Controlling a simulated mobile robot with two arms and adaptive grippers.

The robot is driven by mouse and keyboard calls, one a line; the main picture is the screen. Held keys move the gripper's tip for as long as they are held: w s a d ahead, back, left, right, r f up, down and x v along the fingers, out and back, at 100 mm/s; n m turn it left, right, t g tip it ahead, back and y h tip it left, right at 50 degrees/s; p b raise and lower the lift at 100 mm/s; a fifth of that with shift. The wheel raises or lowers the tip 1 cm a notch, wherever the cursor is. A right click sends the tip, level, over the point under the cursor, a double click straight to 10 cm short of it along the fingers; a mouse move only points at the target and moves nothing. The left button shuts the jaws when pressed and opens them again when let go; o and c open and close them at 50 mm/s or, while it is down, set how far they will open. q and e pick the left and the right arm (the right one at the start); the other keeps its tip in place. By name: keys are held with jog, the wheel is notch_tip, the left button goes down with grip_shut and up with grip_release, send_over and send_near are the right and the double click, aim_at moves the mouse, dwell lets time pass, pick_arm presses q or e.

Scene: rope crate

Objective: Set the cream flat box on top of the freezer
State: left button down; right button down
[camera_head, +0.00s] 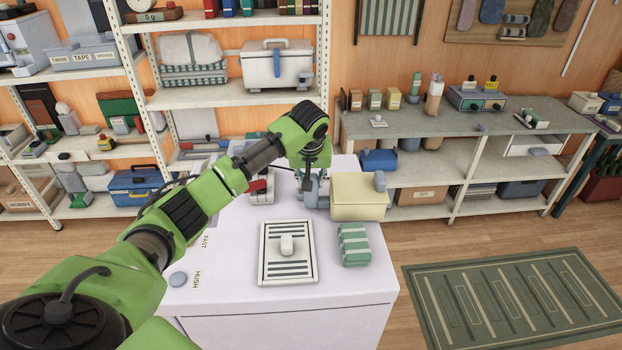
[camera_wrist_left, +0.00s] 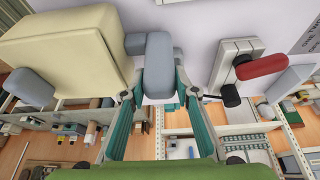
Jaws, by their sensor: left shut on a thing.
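The cream flat box (camera_head: 357,197) has grey-blue grips on its sides. It is over the back right of the white freezer top (camera_head: 215,275), close to the right edge. My left gripper (camera_head: 309,190) is at the box's left side. In the left wrist view the gripper (camera_wrist_left: 160,85) is shut on a grey-blue grip (camera_wrist_left: 159,55) beside the cream box (camera_wrist_left: 75,45). I cannot tell whether the box's underside touches the freezer top. My right gripper is not in view.
A white slatted panel with a knob (camera_head: 289,265) and a green striped bundle (camera_head: 354,244) lie on the freezer top. A red and grey item (camera_head: 261,187) stands left of the gripper. A workbench (camera_head: 460,135) and shelves (camera_head: 230,98) stand behind. The front left top is mostly clear.

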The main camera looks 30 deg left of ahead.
pick_arm(q)
jog(key=shift+f, duration=0.3)
dwell(0.5)
jog(key=c, duration=1.5)
grip_release()
jog(key=shift+f, duration=0.15)
jog(key=v, duration=1.2)
